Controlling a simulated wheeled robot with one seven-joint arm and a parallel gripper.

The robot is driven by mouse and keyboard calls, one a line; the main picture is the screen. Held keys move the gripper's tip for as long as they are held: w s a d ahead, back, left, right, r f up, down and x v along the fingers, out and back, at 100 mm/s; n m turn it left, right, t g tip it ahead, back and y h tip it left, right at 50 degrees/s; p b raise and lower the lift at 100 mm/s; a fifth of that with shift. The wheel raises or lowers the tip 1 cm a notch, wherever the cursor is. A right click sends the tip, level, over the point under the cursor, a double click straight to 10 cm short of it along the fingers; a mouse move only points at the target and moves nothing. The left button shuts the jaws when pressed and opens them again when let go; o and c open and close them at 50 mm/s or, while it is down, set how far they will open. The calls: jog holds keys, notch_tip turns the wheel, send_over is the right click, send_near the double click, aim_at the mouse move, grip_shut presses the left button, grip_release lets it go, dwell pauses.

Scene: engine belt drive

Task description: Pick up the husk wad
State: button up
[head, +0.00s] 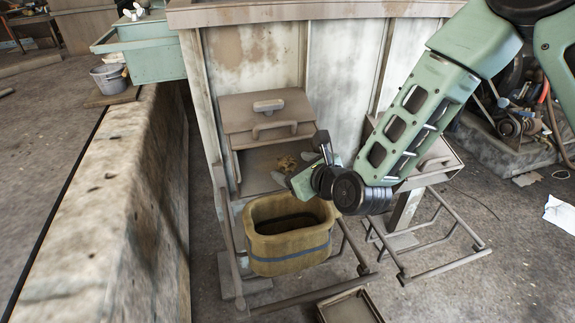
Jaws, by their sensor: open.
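The husk wad looks to be a small ragged yellow-brown clump (286,163) on the brown sloping surface below the lidded top of the bin. My gripper (294,167) reaches in from the right over that surface. Its two grey fingertips are spread apart, one on the near side and one on the far side of the clump's right edge. The gripper is open and empty. I cannot tell whether a finger touches the clump.
A yellow-tan tub (290,254) with a blue stripe stands in a metal frame just below my gripper. The bin's lid (266,108) has handles. A second framed bin (432,160) is to the right. A concrete wall (120,200) runs along the left. A shallow tray (350,306) lies in front.

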jog(key=c, duration=1.1)
